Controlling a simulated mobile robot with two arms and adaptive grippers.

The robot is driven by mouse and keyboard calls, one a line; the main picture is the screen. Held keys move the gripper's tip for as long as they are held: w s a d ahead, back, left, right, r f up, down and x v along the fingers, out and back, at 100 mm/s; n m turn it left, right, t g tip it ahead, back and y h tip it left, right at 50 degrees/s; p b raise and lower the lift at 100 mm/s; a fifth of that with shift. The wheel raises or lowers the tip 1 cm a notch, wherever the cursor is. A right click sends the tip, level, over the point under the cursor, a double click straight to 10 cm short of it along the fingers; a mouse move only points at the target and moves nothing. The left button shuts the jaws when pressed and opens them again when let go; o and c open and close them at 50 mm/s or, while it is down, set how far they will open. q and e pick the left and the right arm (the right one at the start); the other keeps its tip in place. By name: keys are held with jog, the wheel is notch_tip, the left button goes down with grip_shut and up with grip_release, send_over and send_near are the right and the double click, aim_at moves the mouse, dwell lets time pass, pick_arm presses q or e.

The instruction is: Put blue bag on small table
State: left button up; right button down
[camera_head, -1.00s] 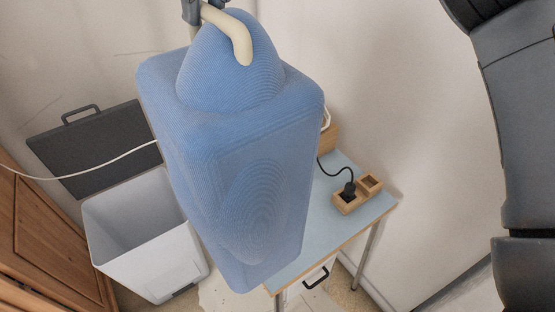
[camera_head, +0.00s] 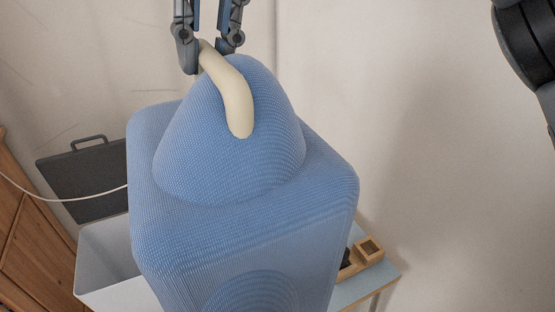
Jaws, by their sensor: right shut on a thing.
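The blue bag (camera_head: 225,215) is a large boxy ribbed shape with a domed top and a cream curved handle (camera_head: 233,97). It hangs upright, close to the camera, filling the middle of the view. My right gripper (camera_head: 208,55) is shut on the bag's handle at the top of the view. The small table (camera_head: 382,283) has a light blue top and shows only at the lower right, behind the bag. Most of the table is hidden, and I cannot tell how high the bag is above it. My left gripper is not in view.
A wooden holder (camera_head: 369,249) with compartments stands on the table's right part. A white bin (camera_head: 103,262) is at the lower left, below a dark lidded panel (camera_head: 85,182) with a white cable in front. A wooden cabinet (camera_head: 32,240) is at the left edge.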

jog(key=shift+w+a, duration=0.25)
jog(key=shift+a, duration=0.05)
jog(key=w+f, duration=0.1)
jog(key=w, duration=0.1)
jog(key=w+d+f+p, duration=0.1)
jog(key=w, duration=0.2)
jog(key=w+d+f+p, duration=0.1)
jog(key=w, duration=0.1)
jog(key=shift+w+d+f, duration=0.1)
jog(key=shift+w+d, duration=0.05)
jog(key=shift+w, duration=0.15)
jog(key=w+d+f+p, duration=0.1)
jog(key=w+f+p, duration=0.2)
jog(key=f, duration=0.6)
jog(key=shift+w+f, duration=0.3)
jog(key=shift+w, duration=0.95)
